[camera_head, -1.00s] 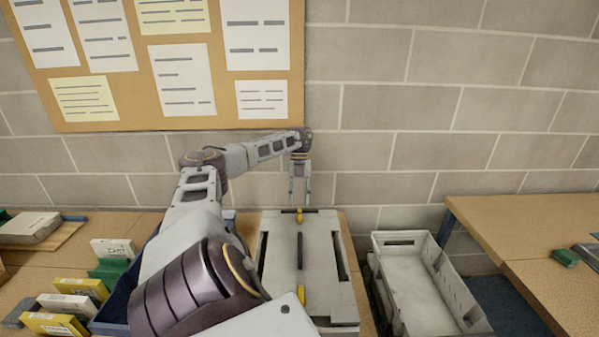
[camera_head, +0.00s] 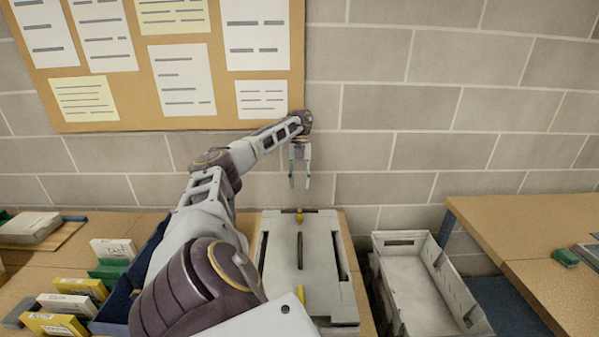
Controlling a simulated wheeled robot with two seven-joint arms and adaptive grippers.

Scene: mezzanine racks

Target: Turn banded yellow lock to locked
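A grey flat case (camera_head: 325,270) lies on the table with a dark slot along its middle. A small yellow lock piece (camera_head: 299,216) sits at the far end of that slot. Another yellow piece (camera_head: 301,293) sits at the near end. Both are too small to show bands or the exact turn clearly. My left gripper (camera_head: 299,184) points down above the far yellow piece, apart from it. Its two fingers are spread with nothing between them. My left arm covers the case's near left side. My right gripper is out of view.
A grey open bin (camera_head: 384,242) stands right of the case, and a wooden table (camera_head: 530,236) is further right. A blue tray (camera_head: 112,318) and several small boxes lie at the left. A brick wall with a pinboard (camera_head: 220,118) rises behind.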

